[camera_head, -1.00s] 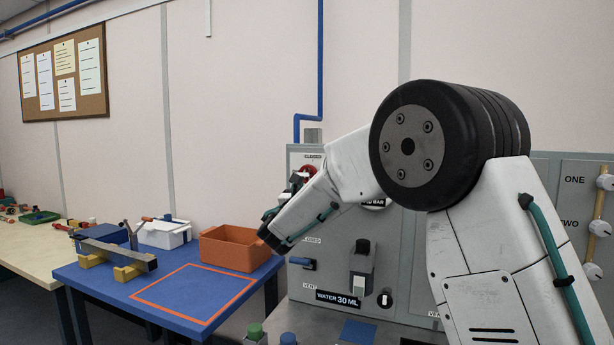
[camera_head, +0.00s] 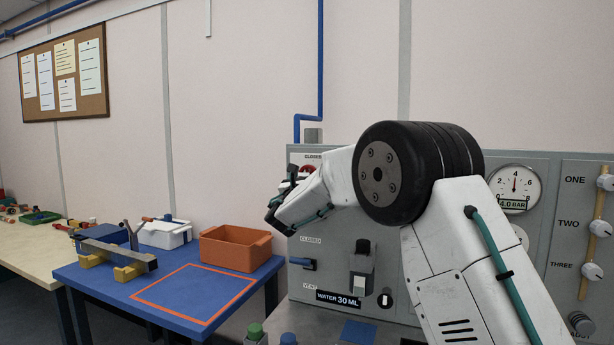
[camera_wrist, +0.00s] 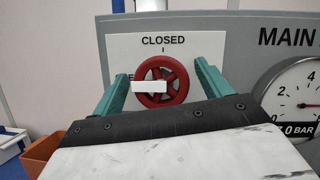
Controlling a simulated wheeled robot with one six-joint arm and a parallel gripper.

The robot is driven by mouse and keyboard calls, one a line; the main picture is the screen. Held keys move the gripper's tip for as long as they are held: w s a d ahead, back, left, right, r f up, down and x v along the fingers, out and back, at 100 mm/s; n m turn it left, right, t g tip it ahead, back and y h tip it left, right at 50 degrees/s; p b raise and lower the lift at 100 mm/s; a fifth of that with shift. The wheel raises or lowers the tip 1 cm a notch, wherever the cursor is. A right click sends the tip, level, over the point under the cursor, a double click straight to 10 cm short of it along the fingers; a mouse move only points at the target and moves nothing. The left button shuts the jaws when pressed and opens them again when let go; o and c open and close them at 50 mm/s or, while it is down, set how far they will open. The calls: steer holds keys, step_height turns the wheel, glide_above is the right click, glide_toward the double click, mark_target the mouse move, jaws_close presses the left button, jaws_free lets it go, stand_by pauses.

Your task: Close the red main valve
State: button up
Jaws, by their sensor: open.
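The red main valve (camera_wrist: 172,77) is a round spoked wheel on a white plate in the wrist view. A white bar on it points left, away from the CLOSED mark above the wheel. Another label at its left is mostly hidden. My gripper (camera_wrist: 160,72) is open, with one teal finger on each side of the wheel in the picture. I cannot tell whether the fingers touch it. In the head view the valve (camera_head: 308,168) shows only in part behind my gripper and wrist.
A round gauge (camera_wrist: 298,90) sits right of the valve. The grey panel (camera_head: 335,250) also carries a blue-handled lever (camera_head: 302,263) and a boxy fitting (camera_head: 362,268) below my arm. An orange bin (camera_head: 235,248) stands on the blue table (camera_head: 110,290) at left.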

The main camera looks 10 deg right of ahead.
steer(key=c, duration=1)
steer(key=shift+a, duration=0.1)
steer(key=shift+m+h, duration=0.3)
steer(key=shift+m, duration=0.4)
steer(key=m+g+h, duration=0.1)
steer(key=m, duration=0.2)
steer(key=m+g+h, duration=0.1)
steer(key=m, duration=0.1)
steer(key=shift+m, duration=0.4)
steer(key=m+g+h, duration=0.1)
steer(key=m, duration=0.2)
steer(key=m+g+h, duration=0.1)
steer(key=m+g, duration=0.1)
steer(key=m, duration=0.1)
steer(key=shift+m, duration=0.3)
steer(key=m+g, duration=0.1)
steer(key=m, duration=0.1)
steer(key=m+g, duration=0.1)
steer(key=m, duration=0.2)
steer(key=shift+h, duration=0.3)
steer(key=shift+m+g, duration=1.1)
steer(key=shift+m, duration=1.3)
steer(key=shift+f+y, duration=0.1)
steer(key=shift+y, duration=0.3)
